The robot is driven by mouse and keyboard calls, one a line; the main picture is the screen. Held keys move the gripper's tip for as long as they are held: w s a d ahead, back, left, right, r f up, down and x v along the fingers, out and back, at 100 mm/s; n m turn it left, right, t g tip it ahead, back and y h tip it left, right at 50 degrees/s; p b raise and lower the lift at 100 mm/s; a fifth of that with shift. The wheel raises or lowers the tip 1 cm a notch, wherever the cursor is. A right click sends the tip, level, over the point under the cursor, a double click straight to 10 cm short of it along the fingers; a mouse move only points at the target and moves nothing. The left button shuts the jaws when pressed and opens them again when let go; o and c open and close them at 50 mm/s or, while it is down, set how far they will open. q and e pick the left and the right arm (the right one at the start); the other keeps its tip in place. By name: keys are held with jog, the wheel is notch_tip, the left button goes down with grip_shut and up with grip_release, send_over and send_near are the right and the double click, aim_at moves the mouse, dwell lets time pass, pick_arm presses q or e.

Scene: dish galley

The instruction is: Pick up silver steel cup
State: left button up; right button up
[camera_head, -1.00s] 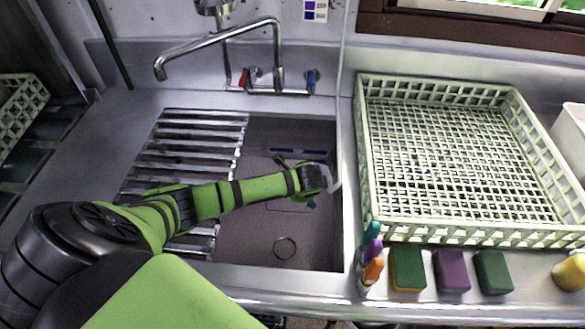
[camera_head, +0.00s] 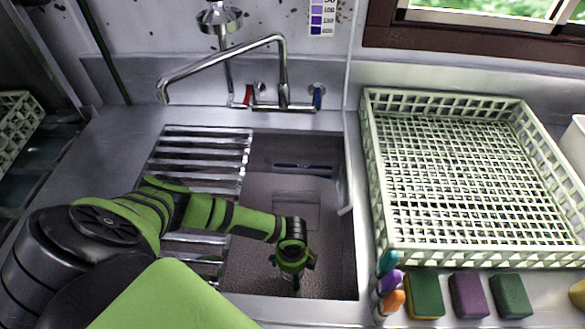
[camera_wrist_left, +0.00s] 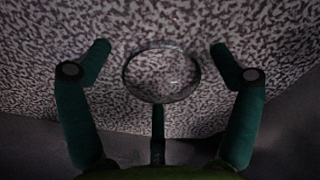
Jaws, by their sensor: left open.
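My left gripper (camera_head: 293,266) points down into the sink basin (camera_head: 262,287), near its front right part. In the left wrist view my left gripper (camera_wrist_left: 160,50) is open, with its fingers spread apart. A round, shiny, grey-rimmed thing, seemingly the silver steel cup (camera_wrist_left: 162,74), lies between and below the fingers. It looks apart from them, and its inside mirrors the speckled basin floor. I cannot tell its height from this angle. In the head view my gripper and forearm hide that spot. My right gripper is not in view.
A pale green dish rack (camera_head: 372,190) stands right of the basin. Sponges (camera_head: 468,295) and upright markers (camera_head: 389,285) line the front ledge. A slatted metal rack (camera_head: 200,152) covers the basin's left side. The faucet (camera_head: 225,55) arches behind.

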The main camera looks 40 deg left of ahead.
pick_arm(q)
jog(key=shift+f, duration=0.9)
jog(key=c, duration=1.2)
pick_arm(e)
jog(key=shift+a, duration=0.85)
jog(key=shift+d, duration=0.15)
